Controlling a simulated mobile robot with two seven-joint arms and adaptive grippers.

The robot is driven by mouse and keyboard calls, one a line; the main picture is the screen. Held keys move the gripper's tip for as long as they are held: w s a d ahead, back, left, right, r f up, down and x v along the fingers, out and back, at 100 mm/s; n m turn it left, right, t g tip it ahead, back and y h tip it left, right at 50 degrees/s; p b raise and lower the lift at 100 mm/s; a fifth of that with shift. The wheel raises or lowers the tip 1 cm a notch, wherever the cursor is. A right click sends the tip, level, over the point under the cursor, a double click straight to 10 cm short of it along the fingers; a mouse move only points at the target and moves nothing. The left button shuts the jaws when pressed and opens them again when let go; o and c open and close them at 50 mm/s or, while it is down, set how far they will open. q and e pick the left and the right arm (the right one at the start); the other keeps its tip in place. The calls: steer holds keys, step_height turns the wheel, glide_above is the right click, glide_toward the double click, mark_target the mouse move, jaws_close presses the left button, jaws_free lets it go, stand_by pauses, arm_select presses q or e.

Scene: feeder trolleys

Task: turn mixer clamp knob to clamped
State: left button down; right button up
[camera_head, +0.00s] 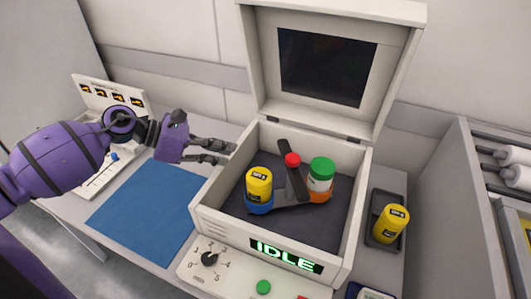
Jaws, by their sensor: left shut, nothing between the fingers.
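The mixer (225,222) is a white box with its lid (398,70) raised and a green "IDLE" display (286,256) on its front. Inside, a dark bar (295,182) with a red knob (292,160) stands between a yellow-capped jar (259,184) in a blue holder and a green-capped jar (320,175) in an orange holder. I cannot tell if the clamp is tight. My left gripper (226,154) is shut and empty, left of the mixer's rear left wall and apart from the red knob. My right gripper is not in view.
A front panel has a black numbered dial (209,259) and a green button (263,287). A blue mat (145,212) lies left of the mixer. The raised lid bounds the mixer's rear.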

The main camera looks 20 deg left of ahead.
arm_select(q)
steer(key=d+r+p+x, duration=0.1)
steer(key=x, duration=1)
steer(key=shift+w+r+p, duration=0.3)
steer(key=shift+r+p, duration=0.05)
steer(key=shift+p, duration=0.05)
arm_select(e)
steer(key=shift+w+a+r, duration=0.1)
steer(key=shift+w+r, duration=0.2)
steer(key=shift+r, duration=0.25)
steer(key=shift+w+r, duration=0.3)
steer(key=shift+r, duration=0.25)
arm_select(q)
steer(key=shift+w+f+m+g+b, duration=0.15)
steer(key=shift+w+m+g+b, duration=0.2)
steer(key=shift+b, duration=0.55)
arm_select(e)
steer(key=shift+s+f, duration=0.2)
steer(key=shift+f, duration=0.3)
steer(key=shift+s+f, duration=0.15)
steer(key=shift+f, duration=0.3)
arm_select(q)
steer(key=shift+h, duration=0.3)
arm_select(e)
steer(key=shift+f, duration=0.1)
